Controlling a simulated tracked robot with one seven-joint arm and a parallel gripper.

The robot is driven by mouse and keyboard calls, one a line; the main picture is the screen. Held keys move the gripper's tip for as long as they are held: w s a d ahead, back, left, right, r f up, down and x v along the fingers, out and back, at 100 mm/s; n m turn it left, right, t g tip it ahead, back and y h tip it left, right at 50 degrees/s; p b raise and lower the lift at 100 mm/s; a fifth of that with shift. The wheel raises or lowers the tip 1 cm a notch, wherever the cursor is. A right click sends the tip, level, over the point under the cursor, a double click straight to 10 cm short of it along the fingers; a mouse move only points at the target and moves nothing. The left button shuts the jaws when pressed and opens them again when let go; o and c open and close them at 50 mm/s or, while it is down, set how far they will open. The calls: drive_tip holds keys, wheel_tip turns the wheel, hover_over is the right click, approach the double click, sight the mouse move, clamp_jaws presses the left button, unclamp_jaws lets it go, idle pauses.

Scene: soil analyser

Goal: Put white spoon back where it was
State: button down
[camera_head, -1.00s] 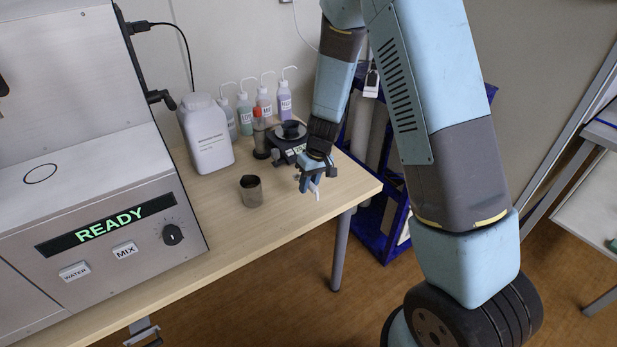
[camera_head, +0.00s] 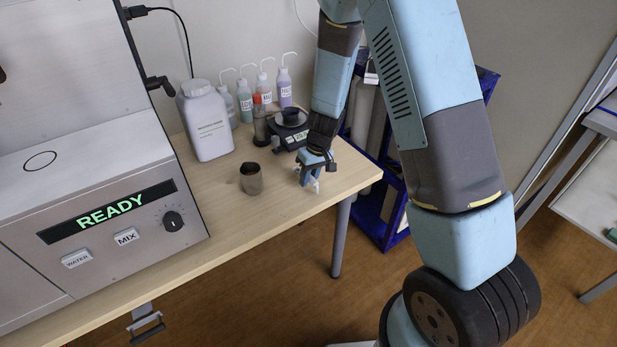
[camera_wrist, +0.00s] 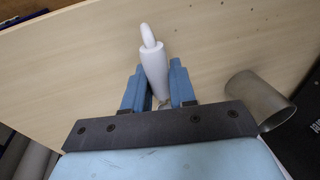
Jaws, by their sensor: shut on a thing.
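The white spoon (camera_wrist: 152,60) is between the two blue fingers of my gripper (camera_wrist: 156,82) in the wrist view. Its rounded white end points away from the gripper, over the wooden table. The gripper is shut on it. In the head view my gripper (camera_head: 310,180) is low over the right end of the table (camera_head: 250,219), and only a small white bit of the spoon shows below the fingers. I cannot tell whether the spoon touches the table.
A metal cup (camera_head: 251,179) stands left of my gripper, also in the wrist view (camera_wrist: 257,101). Behind are a scale (camera_head: 291,136), a white jug (camera_head: 207,124) and several wash bottles (camera_head: 284,88). The analyser (camera_head: 100,225) reads READY. The table's front edge is close.

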drive_tip(key=shift+f, duration=0.5)
drive_tip(key=c, duration=0.8)
unclamp_jaws()
drive_tip(key=shift+c, duration=0.2)
drive_tip(key=v, duration=1.4)
drive_tip(key=s+d+r+m+t, duration=0.1)
drive_tip(key=s+d+r, duration=0.3)
drive_tip(key=r, duration=0.5)
drive_tip(key=s+d+r+m+t, duration=0.1)
drive_tip(key=s+d+r, duration=0.35)
drive_tip(key=r, duration=0.35)
drive_tip(key=s+d+r+m+t+h, duration=0.1)
drive_tip(key=s+d+r+m+t, duration=0.1)
drive_tip(key=s, duration=0.6)
drive_tip(key=s+d+r+m+t+h, duration=0.1)
drive_tip(key=s+d+r+m, duration=0.1)
drive_tip(key=s+d+r, duration=0.3)
drive_tip(key=s+r, duration=0.2)
drive_tip(key=s, duration=0.1)
drive_tip(key=shift+s+r+t, duration=0.25)
drive_tip(key=shift+s+t, duration=0.05)
drive_tip(key=shift+t, duration=0.1)
